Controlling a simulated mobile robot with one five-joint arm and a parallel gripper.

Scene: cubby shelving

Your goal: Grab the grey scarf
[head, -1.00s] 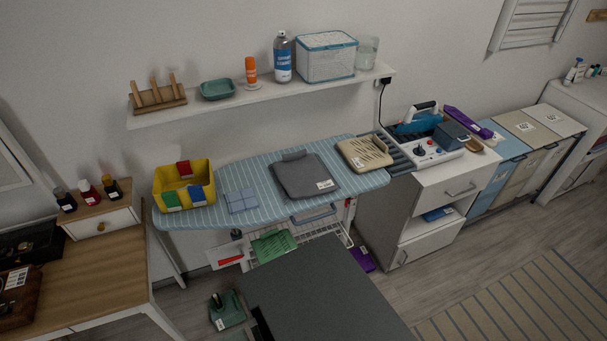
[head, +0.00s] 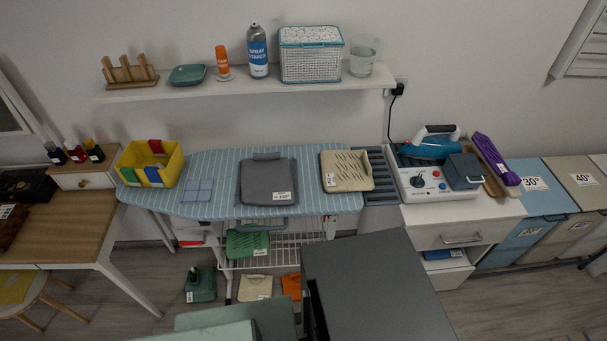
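A grey folded cloth piece (head: 268,184), which I take to be the grey scarf, lies flat on the blue striped ironing board (head: 222,165) in the head view. It has a white tag at its lower right and a narrow folded tab at its back edge. My gripper is not in view, and nothing touches the grey piece.
A yellow bin (head: 172,172) stands on the board's left end. A control unit with a blue iron (head: 428,149) stands right on a white drawer cabinet (head: 470,223). A wall shelf (head: 240,87) hangs above. A dark grey flat-topped block (head: 375,275) fills the lower middle.

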